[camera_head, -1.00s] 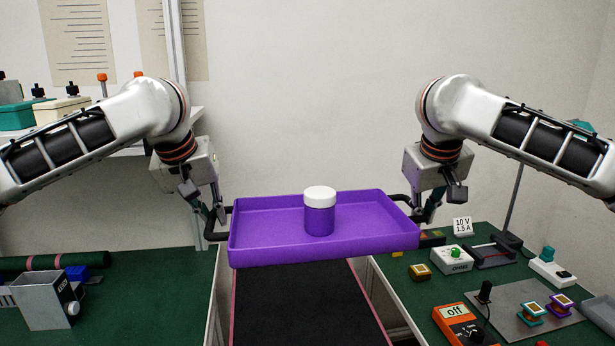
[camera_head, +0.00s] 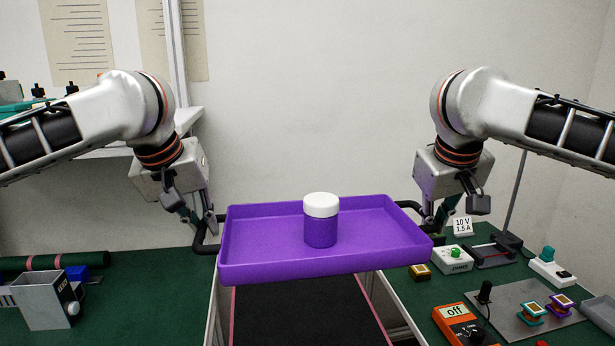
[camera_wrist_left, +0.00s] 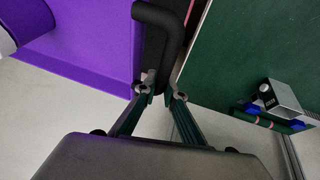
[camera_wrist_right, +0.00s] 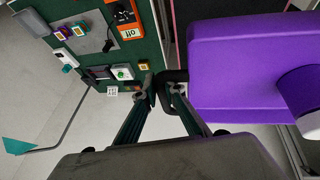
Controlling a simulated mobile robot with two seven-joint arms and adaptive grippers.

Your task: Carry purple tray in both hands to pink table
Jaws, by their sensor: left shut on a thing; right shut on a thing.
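The purple tray (camera_head: 270,258) is held up in the middle of the head view, tilted slightly in the picture with its right end nearer the right bench. A purple jar with a white lid (camera_head: 320,222) stands upright on it. My left gripper (camera_head: 208,222) is shut on the tray's left black handle (camera_wrist_left: 155,40). My right gripper (camera_head: 432,215) is shut on the right handle (camera_wrist_right: 172,76).
A green bench at left (camera_head: 140,290) carries a grey box (camera_head: 45,300) and a green roll. The green bench at right (camera_head: 410,300) carries an orange meter (camera_head: 460,325), a white device (camera_head: 453,260) and several small parts. A wall stands behind.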

